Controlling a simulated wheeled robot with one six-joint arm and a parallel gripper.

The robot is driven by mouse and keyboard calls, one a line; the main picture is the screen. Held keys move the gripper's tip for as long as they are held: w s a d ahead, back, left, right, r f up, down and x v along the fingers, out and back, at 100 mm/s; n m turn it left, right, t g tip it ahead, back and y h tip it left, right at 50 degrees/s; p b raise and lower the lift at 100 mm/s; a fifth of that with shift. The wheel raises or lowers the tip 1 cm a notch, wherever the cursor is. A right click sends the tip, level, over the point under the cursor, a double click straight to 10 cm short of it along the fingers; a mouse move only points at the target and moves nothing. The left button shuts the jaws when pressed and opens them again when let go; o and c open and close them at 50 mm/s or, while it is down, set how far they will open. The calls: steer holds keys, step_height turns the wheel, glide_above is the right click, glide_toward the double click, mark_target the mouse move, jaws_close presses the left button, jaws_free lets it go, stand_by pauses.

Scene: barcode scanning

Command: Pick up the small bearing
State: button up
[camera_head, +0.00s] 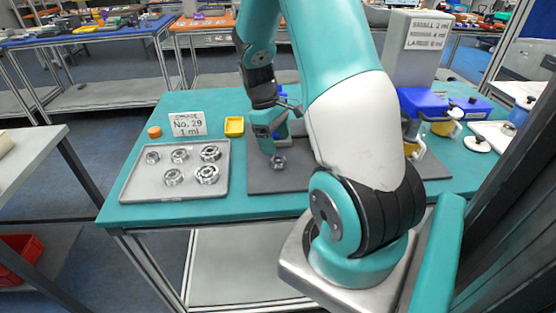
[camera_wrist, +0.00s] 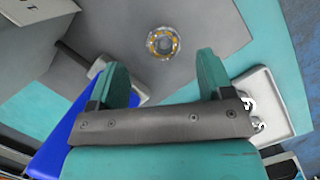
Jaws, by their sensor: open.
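A small metal bearing (camera_head: 277,162) lies on the dark grey mat (camera_head: 262,183) on the teal table. In the wrist view the bearing (camera_wrist: 163,42) shows as a round ring with orange-yellow spots, just beyond my fingertips and roughly midway between them. My gripper (camera_head: 271,147) is just above and beside the bearing, pointing down. In the wrist view my gripper (camera_wrist: 161,64) has its two teal fingers wide apart with nothing between them. Several other bearings sit in the grey tray (camera_head: 140,191) to the left of the mat.
A sign reading "No. 29 1 ml" (camera_head: 187,124) and a yellow box (camera_head: 234,126) stand behind the tray. A grey machine with a blue part (camera_head: 425,103) and yellow-handled cups (camera_head: 447,127) stand to the right. The mat around the bearing looks clear.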

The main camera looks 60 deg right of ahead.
mark_target(278, 160)
steer(key=x, duration=0.3)
steer(key=w+p+x, duration=0.1)
steer(key=x, duration=0.1)
steer(key=shift+s+a+f, duration=0.1)
steer(key=shift+a+f, duration=0.15)
steer(key=shift+f, duration=0.05)
steer(key=c, duration=1)
